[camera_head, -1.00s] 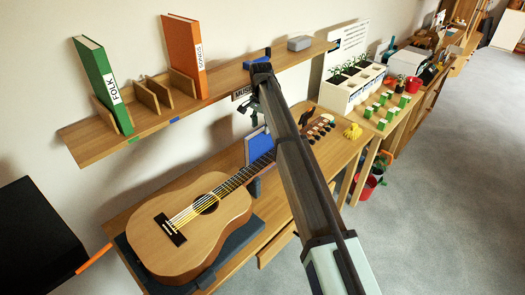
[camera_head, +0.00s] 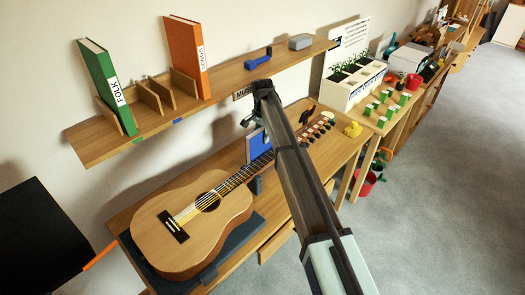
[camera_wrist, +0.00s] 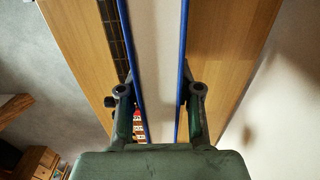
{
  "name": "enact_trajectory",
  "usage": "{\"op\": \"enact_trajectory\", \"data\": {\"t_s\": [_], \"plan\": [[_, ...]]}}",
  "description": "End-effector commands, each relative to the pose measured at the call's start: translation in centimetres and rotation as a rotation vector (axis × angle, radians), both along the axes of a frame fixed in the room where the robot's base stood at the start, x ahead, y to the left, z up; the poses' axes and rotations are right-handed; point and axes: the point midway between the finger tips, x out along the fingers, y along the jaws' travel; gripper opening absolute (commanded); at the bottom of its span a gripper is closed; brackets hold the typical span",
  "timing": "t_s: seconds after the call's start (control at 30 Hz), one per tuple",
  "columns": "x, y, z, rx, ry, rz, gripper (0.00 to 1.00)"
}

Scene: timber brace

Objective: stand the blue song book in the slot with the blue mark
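The blue song book (camera_head: 259,145) stands upright on the bench behind the guitar neck, its lower part hidden by the neck. My gripper (camera_head: 249,118) points down at the book's top. In the wrist view my gripper (camera_wrist: 159,92) has one finger on each side of the book; its two blue covers (camera_wrist: 183,60) and pale pages run between them. Narrow gaps show beside the covers, so the fingers look open. On the shelf, the blue mark (camera_head: 178,121) is on the front edge, below an empty slot between wooden dividers (camera_head: 160,95).
A green FOLK book (camera_head: 105,85) and an orange SONGS book (camera_head: 188,55) stand in shelf slots. A blue tool (camera_head: 257,61) and grey box (camera_head: 300,42) lie further right. The guitar (camera_head: 190,220) lies in front of the blue book. The shelf (camera_head: 95,150) overhangs the bench.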

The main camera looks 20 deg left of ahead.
Motion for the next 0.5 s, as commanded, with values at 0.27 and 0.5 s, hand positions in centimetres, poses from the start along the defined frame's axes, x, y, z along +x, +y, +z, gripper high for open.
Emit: {"op": "enact_trajectory", "data": {"t_s": [0.27,0.5], "plan": [[0.00,0.00,0.06,0.000,0.000,0.000,0.00],[0.01,0.01,0.24,0.000,0.000,0.000,0.00]]}}
